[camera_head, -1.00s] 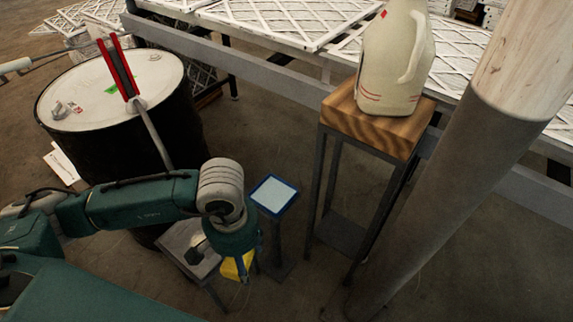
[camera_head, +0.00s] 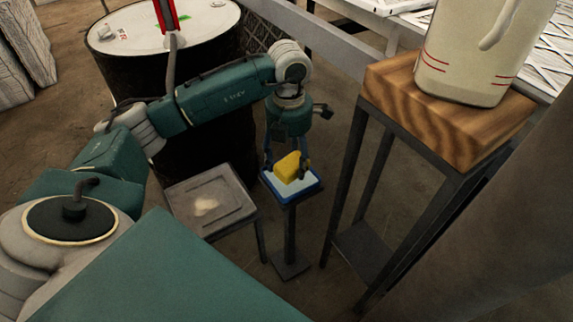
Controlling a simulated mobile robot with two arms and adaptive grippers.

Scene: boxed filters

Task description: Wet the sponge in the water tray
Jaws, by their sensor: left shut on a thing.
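The yellow sponge (camera_head: 289,167) is held between the fingers of my left gripper (camera_head: 287,164), which is shut on it. The blue-rimmed water tray (camera_head: 309,190) stands on a thin dark stand, and its pale inside shows around the sponge. The sponge is over the tray. I cannot tell whether it touches the water. My right gripper is not in view.
A small grey table (camera_head: 190,222) with a pale patch on top stands left of the tray. A tall wooden-topped stand (camera_head: 435,120) carrying a large cream jug (camera_head: 468,65) is to the right. A black drum (camera_head: 140,75) stands behind my left arm.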

